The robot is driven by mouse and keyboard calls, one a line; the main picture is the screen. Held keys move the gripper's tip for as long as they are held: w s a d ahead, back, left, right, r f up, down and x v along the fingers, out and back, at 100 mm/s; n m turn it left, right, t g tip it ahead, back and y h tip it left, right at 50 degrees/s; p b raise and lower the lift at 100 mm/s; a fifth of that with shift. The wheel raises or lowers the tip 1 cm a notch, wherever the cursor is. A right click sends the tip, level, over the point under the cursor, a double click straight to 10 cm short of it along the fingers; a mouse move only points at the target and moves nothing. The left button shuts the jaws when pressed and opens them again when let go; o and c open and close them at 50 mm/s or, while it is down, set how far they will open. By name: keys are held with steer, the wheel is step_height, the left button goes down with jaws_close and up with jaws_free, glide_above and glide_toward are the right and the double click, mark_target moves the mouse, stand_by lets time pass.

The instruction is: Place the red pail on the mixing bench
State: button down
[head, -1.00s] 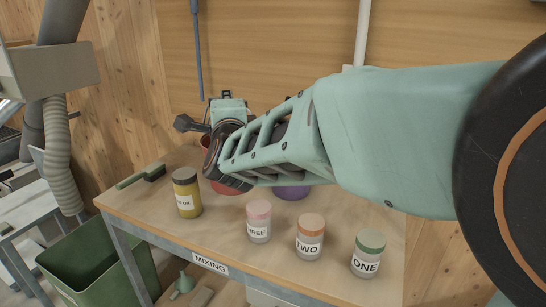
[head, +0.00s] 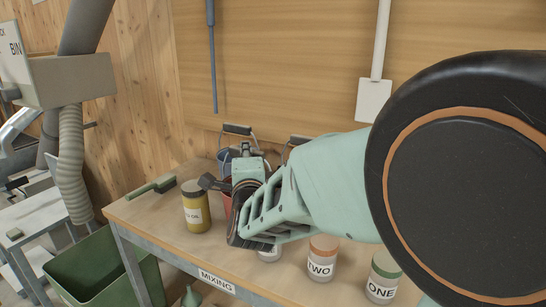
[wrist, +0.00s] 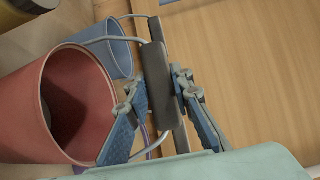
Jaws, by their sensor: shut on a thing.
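The red pail (wrist: 88,120) fills the left of the wrist view, its mouth facing the camera. My gripper (wrist: 155,100) is shut on the dark grip (wrist: 155,75) of its wire handle. In the head view, the red pail (head: 226,203) is mostly hidden behind my gripper (head: 212,183), over the back left part of the mixing bench (head: 160,228). I cannot tell whether its base touches the top. A blue pail (wrist: 110,48) is close beside it, and a purple pail (wrist: 140,140) shows partly below my gripper.
Jars marked TWO (head: 321,258) and ONE (head: 383,277) line the front edge. A brush (head: 152,187) lies at the back left. A green bin (head: 95,270) stands left of the bench.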

steer(key=shift+r, duration=0.15)
steer(key=shift+f, duration=0.2)
steer(key=c, duration=1.7)
jaws_free()
steer(key=shift+r, duration=0.1)
